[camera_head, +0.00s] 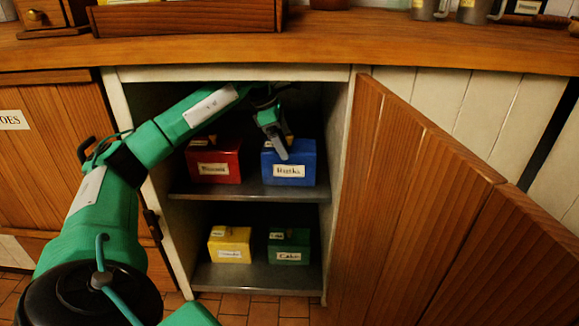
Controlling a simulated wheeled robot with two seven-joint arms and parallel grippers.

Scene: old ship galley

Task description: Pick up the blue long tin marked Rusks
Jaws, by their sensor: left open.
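The blue tin (303,170) labelled Rusks stands on the upper shelf (247,190) of the open cabinet, on the right side. My left gripper (281,150) reaches into the cabinet from the left. It is open, with a finger pointing down at the top of the blue tin and hiding part of it. I cannot tell whether it touches the tin. My right gripper is not in view.
A red tin (218,166) stands left of the blue one. A yellow tin (230,243) and a green tin (289,246) stand on the lower shelf. The open wooden door (400,200) blocks the right side. The wooden counter (340,45) overhangs the cabinet.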

